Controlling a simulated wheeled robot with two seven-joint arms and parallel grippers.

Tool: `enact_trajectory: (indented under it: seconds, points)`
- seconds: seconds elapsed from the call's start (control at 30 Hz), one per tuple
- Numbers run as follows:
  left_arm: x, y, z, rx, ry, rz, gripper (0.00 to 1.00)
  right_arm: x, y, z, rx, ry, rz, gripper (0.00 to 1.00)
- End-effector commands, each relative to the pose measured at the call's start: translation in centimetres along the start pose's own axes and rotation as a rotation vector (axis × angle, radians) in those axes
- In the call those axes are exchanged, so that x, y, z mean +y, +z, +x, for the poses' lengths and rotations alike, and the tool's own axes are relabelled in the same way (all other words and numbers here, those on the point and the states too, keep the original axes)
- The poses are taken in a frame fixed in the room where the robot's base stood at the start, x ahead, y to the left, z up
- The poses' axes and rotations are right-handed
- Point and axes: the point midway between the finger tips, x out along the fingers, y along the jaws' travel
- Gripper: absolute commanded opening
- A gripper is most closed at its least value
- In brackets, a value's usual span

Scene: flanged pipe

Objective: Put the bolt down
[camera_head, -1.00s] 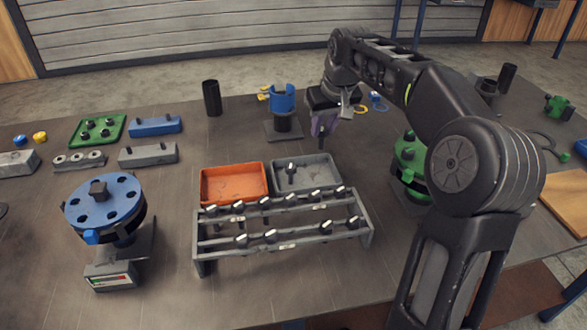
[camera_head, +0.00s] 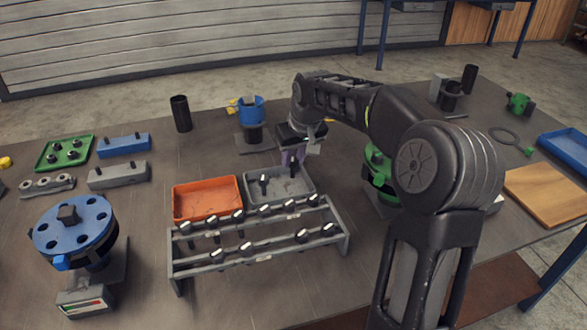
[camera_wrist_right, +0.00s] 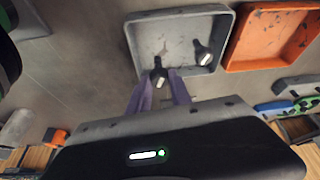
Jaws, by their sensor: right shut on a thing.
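My right gripper (camera_head: 293,158) is shut on a dark bolt (camera_head: 293,171) that hangs head up from its purple fingers. The wrist view shows the held bolt (camera_wrist_right: 158,70) at the fingertips (camera_wrist_right: 160,84), over the near edge area of the grey tray (camera_wrist_right: 146,38). In the head view it is over the right part of the grey tray (camera_head: 309,187); whether it touches the tray floor I cannot tell. My left gripper is not in view.
An empty orange tray (camera_head: 207,214) adjoins the grey tray on the left. A grey rack (camera_head: 262,262) with several bolts stands in front. A green flanged part (camera_head: 376,180) is to the right, and a blue-topped stand (camera_head: 252,110) is behind. Bare tray floor lies between the two bolts.

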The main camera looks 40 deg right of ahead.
Motion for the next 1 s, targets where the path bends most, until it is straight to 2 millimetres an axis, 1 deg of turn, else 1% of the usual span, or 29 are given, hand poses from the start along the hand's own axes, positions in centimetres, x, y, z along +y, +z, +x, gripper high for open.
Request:
enact_trajectory:
  seconds: [0.13, 0.3, 0.4, 0.77, 0.8, 1.0]
  points:
    - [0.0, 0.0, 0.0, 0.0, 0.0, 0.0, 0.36, 0.0, 0.2, 0.4, -0.001, 0.0, 0.0, 0.0]
    - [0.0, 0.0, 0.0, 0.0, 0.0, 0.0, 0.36, -0.1, 1.1, 2.5, -0.002, -0.001, 0.0, 0.0]
    - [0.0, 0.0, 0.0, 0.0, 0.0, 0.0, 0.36, 0.0, 1.4, 3.3, -0.001, -0.001, 0.0, 0.0]
    - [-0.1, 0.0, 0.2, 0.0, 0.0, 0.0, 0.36, -0.1, 1.6, 3.7, 0.001, 0.0, -0.001, 0.0]
    - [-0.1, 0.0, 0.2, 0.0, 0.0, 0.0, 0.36, 0.0, 1.6, 3.8, 0.0, 0.0, 0.0, 0.26]
    - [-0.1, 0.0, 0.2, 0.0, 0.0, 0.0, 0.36, 0.0, 1.6, 3.7, 0.0, 0.0, 0.0, 0.42]
